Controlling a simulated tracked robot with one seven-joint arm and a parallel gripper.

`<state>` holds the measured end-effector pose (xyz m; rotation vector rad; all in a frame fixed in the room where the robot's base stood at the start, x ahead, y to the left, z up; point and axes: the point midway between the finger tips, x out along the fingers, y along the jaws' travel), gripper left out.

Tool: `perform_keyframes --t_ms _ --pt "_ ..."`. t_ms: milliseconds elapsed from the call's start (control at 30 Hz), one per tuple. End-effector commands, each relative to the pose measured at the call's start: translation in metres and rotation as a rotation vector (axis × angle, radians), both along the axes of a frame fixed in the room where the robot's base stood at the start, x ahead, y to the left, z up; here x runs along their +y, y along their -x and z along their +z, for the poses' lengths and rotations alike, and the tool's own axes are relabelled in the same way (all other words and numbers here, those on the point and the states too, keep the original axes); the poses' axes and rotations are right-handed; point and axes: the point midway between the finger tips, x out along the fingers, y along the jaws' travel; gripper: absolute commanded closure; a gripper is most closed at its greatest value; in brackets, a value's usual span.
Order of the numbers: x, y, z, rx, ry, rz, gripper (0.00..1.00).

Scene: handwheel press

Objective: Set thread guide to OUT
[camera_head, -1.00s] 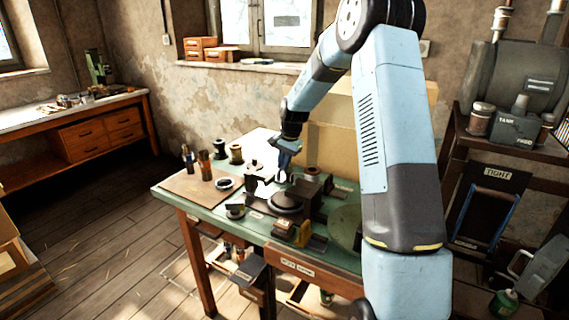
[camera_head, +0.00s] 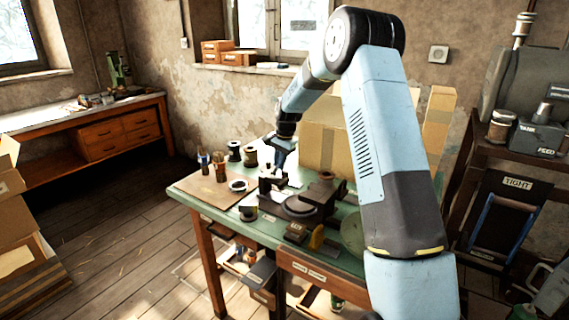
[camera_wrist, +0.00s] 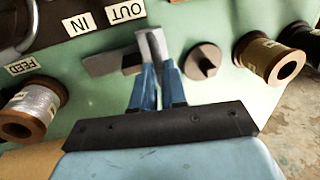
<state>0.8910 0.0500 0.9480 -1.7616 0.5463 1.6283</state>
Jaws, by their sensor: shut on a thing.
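My gripper (camera_wrist: 156,69) has blue fingers, close together, at the middle of the wrist view. It is shut on a pale metal upright tab (camera_wrist: 151,43), which appears to be the thread guide. A dark grey bar (camera_wrist: 108,62) lies to the tab's left. The tab stands beside the OUT label (camera_wrist: 125,11), farther from the IN label (camera_wrist: 79,23). Its part between the fingers is hidden. In the head view my gripper (camera_head: 280,150) is low over the back left of the green bench (camera_head: 222,205), and the tab is too small to make out.
Thread spools (camera_wrist: 262,57) stand right of my gripper, and a FEED-labelled area with another spool (camera_wrist: 28,108) lies left. A round grey knob (camera_wrist: 203,60) is close on the right. The press (camera_head: 300,205) and cardboard boxes (camera_head: 325,145) crowd the bench near my arm.

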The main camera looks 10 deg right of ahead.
Motion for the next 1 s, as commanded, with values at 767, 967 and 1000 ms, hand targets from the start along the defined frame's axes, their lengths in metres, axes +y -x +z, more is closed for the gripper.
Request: perform_keyframes --t_ms 767,967,1000 --pt "0.002 -0.001 0.002 -0.007 -0.003 0.002 0.62" --pt "-0.001 0.0 0.021 -0.009 -0.003 0.001 0.62" --pt "-0.001 0.001 0.027 -0.009 -0.003 0.001 0.62"
